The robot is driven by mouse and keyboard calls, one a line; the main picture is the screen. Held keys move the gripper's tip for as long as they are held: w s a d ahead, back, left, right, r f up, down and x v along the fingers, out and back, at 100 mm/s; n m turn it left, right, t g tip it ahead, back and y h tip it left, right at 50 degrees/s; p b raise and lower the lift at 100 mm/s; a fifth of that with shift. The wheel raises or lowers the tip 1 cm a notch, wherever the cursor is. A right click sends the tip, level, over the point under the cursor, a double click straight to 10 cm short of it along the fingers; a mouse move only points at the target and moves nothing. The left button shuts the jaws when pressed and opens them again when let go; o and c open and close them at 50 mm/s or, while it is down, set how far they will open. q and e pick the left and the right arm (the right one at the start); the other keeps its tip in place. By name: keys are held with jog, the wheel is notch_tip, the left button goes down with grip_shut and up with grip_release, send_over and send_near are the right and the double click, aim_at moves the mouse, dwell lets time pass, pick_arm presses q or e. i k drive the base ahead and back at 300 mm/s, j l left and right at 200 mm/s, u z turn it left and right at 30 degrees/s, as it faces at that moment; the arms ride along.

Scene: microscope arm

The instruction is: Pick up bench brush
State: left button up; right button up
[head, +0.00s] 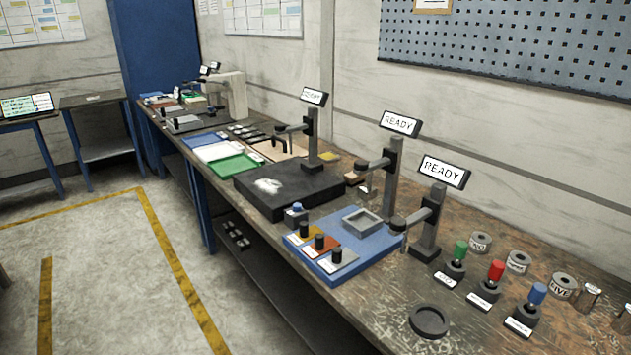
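No thing in the head view can be told for certain as the bench brush. A small tan block with a dark underside (355,177) lies on the bench by the right end of a black slab; it may be the brush, but it is too small to tell. The black slab (300,198) bears a patch of white powder (268,187). Neither of my grippers is in view.
The long workbench (390,310) runs from front right to back left. Stands with READY signs (399,124) rise along it. A blue tray (345,262), a dark round dish (429,321) and coloured-knob tools (495,272) stand nearer. The floor at left (90,270) is clear.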

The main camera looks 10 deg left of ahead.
aim_at(352, 179)
jog(key=i+j+z, duration=0.1)
jog(key=j, duration=0.4)
jog(key=i+j+z, duration=0.15)
jog(key=j, duration=0.4)
jog(key=i+j+z, duration=0.1)
jog(key=j, duration=0.45)
jog(key=i+j+z, duration=0.15)
jog(key=j, duration=0.35)
